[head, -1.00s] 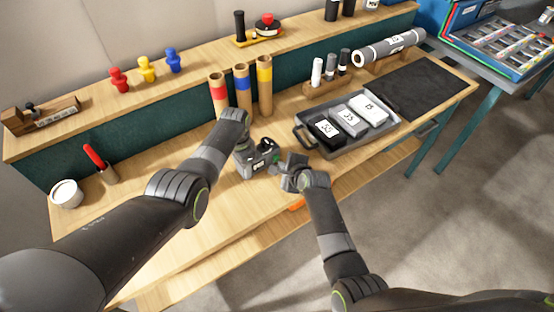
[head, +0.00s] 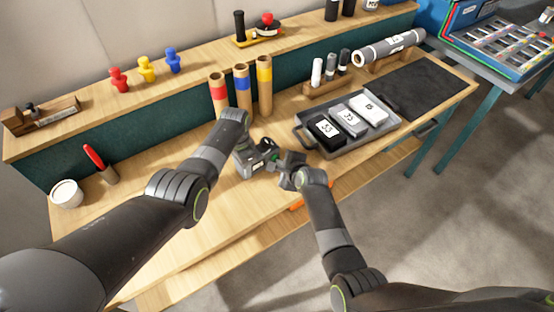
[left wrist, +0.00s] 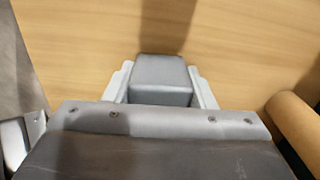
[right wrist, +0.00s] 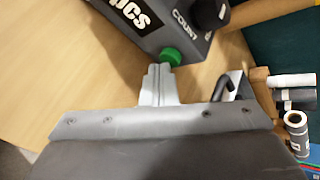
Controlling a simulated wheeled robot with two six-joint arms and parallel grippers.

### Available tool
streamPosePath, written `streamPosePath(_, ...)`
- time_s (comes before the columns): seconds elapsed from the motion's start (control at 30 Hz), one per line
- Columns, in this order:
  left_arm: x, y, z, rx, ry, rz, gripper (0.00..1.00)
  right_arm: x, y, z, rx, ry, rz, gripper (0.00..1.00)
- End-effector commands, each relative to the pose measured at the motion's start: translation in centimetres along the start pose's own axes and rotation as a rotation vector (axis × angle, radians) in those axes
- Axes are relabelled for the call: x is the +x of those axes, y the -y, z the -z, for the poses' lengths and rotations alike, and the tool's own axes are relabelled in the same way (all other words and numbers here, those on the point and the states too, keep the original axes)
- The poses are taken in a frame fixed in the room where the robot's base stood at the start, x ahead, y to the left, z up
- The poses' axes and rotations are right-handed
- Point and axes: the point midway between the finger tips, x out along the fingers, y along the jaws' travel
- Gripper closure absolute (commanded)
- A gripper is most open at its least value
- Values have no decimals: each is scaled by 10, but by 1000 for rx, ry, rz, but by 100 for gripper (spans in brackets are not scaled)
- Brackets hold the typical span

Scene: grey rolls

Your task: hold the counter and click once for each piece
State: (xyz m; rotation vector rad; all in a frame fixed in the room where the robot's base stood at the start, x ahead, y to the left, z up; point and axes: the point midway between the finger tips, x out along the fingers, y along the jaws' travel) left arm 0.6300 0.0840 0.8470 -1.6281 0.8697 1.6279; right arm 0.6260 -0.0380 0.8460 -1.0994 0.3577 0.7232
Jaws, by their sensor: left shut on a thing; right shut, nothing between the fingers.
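The counter (head: 250,162) is a dark grey box above the front part of the bench. My left gripper (head: 243,148) is shut on it; in the left wrist view a grey block, part of the counter (left wrist: 160,78), sits between the fingers. In the right wrist view the counter (right wrist: 140,28) shows white lettering, a dark knob and a green button (right wrist: 172,57). My right gripper (right wrist: 160,72) is shut and empty, its fingertips right at the green button. I cannot tell whether they press it. In the head view my right gripper (head: 284,168) is just right of the counter.
A grey tray (head: 357,150) holds three labelled blocks right of the grippers. Three banded cardboard tubes (head: 241,90) stand behind the counter. A grey roll (head: 388,48) lies on a wooden stand beside a dark mat (head: 425,85).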

Motion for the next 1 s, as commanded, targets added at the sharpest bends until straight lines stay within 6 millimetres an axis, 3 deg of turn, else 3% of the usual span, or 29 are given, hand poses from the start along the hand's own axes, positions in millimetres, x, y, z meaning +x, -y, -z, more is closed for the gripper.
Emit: streamPosePath(1.0, 0, -1, 0, 1, 0, -2, 81, -16, -8, 8, 0, 0, 0, 100)
